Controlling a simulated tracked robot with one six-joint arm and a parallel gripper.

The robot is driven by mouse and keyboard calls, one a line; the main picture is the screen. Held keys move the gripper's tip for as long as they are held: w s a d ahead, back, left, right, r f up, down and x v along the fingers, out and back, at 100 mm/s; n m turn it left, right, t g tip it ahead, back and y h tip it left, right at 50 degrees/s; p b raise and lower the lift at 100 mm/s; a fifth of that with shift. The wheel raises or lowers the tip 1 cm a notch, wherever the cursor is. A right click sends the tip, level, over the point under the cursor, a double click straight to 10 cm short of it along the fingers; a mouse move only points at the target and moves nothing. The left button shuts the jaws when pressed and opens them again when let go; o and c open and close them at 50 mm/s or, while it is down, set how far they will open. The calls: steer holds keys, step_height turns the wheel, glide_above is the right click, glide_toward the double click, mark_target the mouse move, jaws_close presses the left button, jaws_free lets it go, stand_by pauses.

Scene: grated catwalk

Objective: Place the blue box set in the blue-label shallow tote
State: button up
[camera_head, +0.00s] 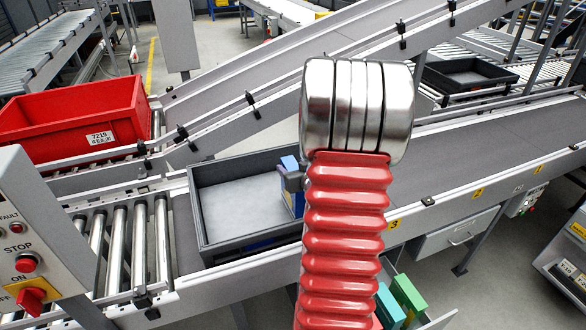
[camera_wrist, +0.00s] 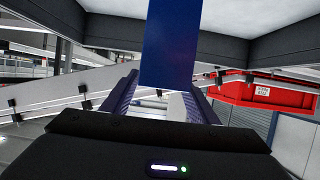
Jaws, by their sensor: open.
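The blue box set (camera_head: 287,163) stands upright inside the right part of a grey shallow tote (camera_head: 196,205). The tote has a blue label (camera_head: 262,244) on its front wall. My gripper (camera_head: 292,181) is at the box in the head view, and my red arm hides much of both and the tote's right end. In the wrist view the box (camera_wrist: 184,45) rises tall beyond the open fingers (camera_wrist: 160,103), and tote walls show at both sides. I cannot tell whether a finger touches the box.
A red tote (camera_head: 70,122) marked 7219 stands at the left. Rollers (camera_head: 125,240) and a control panel (camera_head: 30,250) lie left of the grey tote. A sloping conveyor rail runs behind it. Green boxes (camera_head: 408,294) sit low at the right, and another dark tote (camera_head: 468,75) stands farther back.

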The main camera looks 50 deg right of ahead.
steer(key=shift+r, duration=0.1)
steer(key=shift+s+a+r, duration=0.25)
steer(key=shift+s, duration=0.25)
steer(key=v, duration=1)
steer(key=shift+s+a, duration=0.2)
steer(key=shift+s, duration=0.1)
steer(key=shift+r, duration=0.15)
